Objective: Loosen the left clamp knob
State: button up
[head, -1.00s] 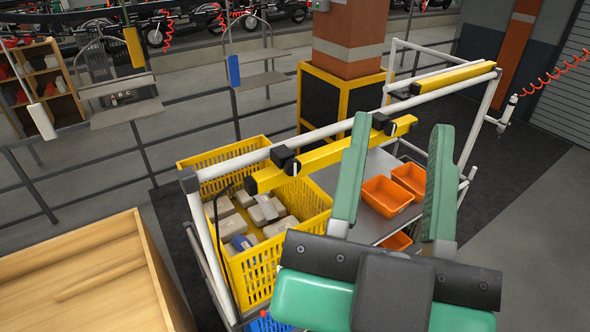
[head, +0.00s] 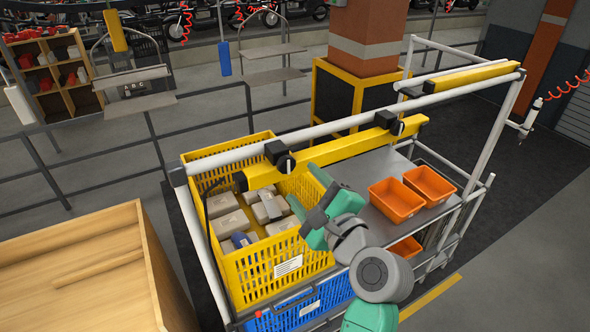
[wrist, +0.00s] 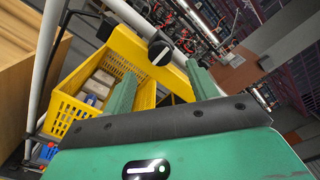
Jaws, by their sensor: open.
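The left clamp knob (head: 287,164) is a round black knob with a pale bar across it. It sits on the black left clamp (head: 276,150), which joins the yellow beam (head: 345,148) to the white frame tube. In the wrist view the knob (wrist: 160,53) is just beyond the fingertips, about midway between them. My gripper (head: 303,183) has two green fingers. It is open and empty, below and right of the knob in the head view. In the wrist view both fingers (wrist: 160,70) point toward the knob and appear apart from it.
A second clamp with a knob (head: 398,128) is farther right on the beam. A yellow crate (head: 275,268) with grey parcels stands below the beam. Orange bins (head: 396,201) sit on the metal shelf to the right. A wooden box (head: 90,255) is at left.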

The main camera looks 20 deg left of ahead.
aim_at(288, 167)
jog(key=p+x, duration=0.1)
jog(key=x, duration=0.4)
jog(key=shift+w+a, duration=0.25)
jog(key=shift+a, duration=0.05)
jog(key=c, duration=1)
jog(key=shift+b, duration=0.3)
jog(key=shift+f+n+b, duration=0.2)
jog(key=shift+n+b, duration=0.8)
jog(key=shift+n, duration=0.1)
jog(key=n+b, duration=1)
jog(key=shift+n, duration=0.4)
jog(key=shift+r+n+b, duration=0.15)
jog(key=shift+n+b, duration=1.6)
jog(key=shift+n, duration=0.75)
